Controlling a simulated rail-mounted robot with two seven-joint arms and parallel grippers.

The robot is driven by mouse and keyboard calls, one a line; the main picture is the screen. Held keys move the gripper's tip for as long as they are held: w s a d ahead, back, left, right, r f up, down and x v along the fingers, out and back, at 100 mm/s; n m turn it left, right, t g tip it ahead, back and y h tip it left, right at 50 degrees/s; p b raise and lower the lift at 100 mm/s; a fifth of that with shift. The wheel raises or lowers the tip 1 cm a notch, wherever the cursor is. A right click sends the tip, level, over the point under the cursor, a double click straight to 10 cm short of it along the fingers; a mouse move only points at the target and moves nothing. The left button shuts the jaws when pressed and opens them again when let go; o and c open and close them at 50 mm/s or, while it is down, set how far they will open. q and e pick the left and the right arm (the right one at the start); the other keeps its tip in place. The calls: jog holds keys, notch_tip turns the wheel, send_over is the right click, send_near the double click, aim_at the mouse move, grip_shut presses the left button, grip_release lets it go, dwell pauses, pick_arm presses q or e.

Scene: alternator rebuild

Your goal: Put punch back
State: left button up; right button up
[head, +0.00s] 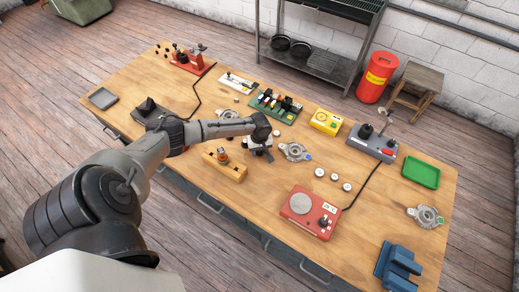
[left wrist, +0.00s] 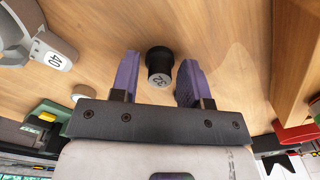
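In the left wrist view a short black cylinder, likely the punch (left wrist: 160,62), has a grey end marked with a number that looks like 32. My left gripper (left wrist: 159,68) is open, its two purple fingers on either side of the cylinder with a gap at each side. In the head view my left gripper (head: 258,146) is low over the middle of the table; its fingers and the cylinder are mostly hidden there. A green rack (head: 275,106) with several upright coloured pieces stands just behind the gripper. My right gripper is not in view.
A wooden block (head: 226,167) stands left of the gripper, and a metal housing (head: 294,152) lies right of it. A yellow box (head: 326,122), a red scale-like device (head: 308,212), a green tray (head: 421,172) and a blue block (head: 397,266) are further right.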

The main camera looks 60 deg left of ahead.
pick_arm(q)
jog(key=shift+o, duration=0.4)
notch_tip(320, 180, up, 11)
jog(key=p, duration=0.1)
jog(key=s+d+f+m, duration=0.2)
jog(key=s+d+m, duration=0.1)
jog(key=d, duration=0.4)
jog(key=s+d+f+m+h, duration=0.1)
jog(key=s+d+m, duration=0.3)
jog(key=d, duration=0.4)
jog(key=s+d+f+m+t, duration=0.1)
jog(key=s+d+f+m, duration=0.1)
jog(key=d, duration=0.5)
jog(key=shift+s+d+f+m, duration=0.3)
jog(key=shift+s+d+m, duration=0.1)
jog(key=shift+s+m, duration=0.4)
jog(key=s+d+r+m+t, duration=0.1)
jog(key=s+d+r+m, duration=0.2)
jog(key=s, duration=0.2)
jog(key=s+d+r+m+t, duration=0.1)
jog(key=s+d+r+m, duration=0.1)
jog(key=s, duration=0.4)
notch_tip(320, 180, up, 2)
jog(key=shift+d+r+m+t+y, duration=0.3)
jog(key=shift+d+m+y, duration=0.1)
jog(key=shift+m, duration=0.1)
jog(key=shift+s, duration=0.1)
notch_tip(320, 180, up, 13)
jog(key=p, duration=1.3)
